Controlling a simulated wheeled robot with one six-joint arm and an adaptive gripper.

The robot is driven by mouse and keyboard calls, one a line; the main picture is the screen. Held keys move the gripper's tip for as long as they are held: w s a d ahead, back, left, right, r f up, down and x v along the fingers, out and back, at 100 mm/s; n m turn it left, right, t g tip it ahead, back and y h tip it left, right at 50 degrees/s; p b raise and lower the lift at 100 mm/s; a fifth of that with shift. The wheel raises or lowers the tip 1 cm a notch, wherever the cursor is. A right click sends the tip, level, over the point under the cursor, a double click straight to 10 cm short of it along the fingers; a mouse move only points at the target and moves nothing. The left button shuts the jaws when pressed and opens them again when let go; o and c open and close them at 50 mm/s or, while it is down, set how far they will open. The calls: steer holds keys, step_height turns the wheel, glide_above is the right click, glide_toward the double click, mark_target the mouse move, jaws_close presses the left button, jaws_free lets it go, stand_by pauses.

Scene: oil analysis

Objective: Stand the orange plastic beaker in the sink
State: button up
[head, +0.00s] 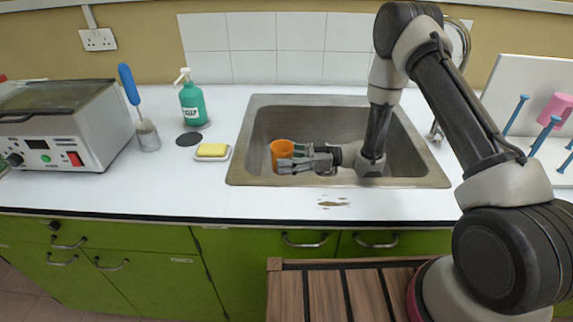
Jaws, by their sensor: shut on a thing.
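The orange plastic beaker (281,151) is inside the outline of the sink, in its left half, and looks upright. My gripper (290,164) reaches in from the right and is shut on the beaker, with its fingers across the beaker's lower right side. The steel sink (240,150) is set in the white counter. The fingers hide the beaker's lower part, so I cannot tell whether its base touches the sink floor. My arm covers the right part of the sink.
A yellow sponge on a dish (212,151), a dark round mat (189,139), a green soap bottle (193,104) and a blue-handled brush (130,85) stand left of the sink. A grey machine (70,128) is further left. A drying rack (520,85) with a pink beaker (556,108) is at the right.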

steer(key=shift+f, duration=1.1)
steer(key=shift+f, duration=0.65)
steer(key=o, duration=1)
steer(key=shift+o, duration=0.2)
steer(key=shift+r, duration=0.25)
steer(key=d, duration=0.7)
steer(key=shift+w+d+r, duration=0.15)
steer(key=shift+d+r, duration=0.05)
steer(key=shift+r, duration=0.2)
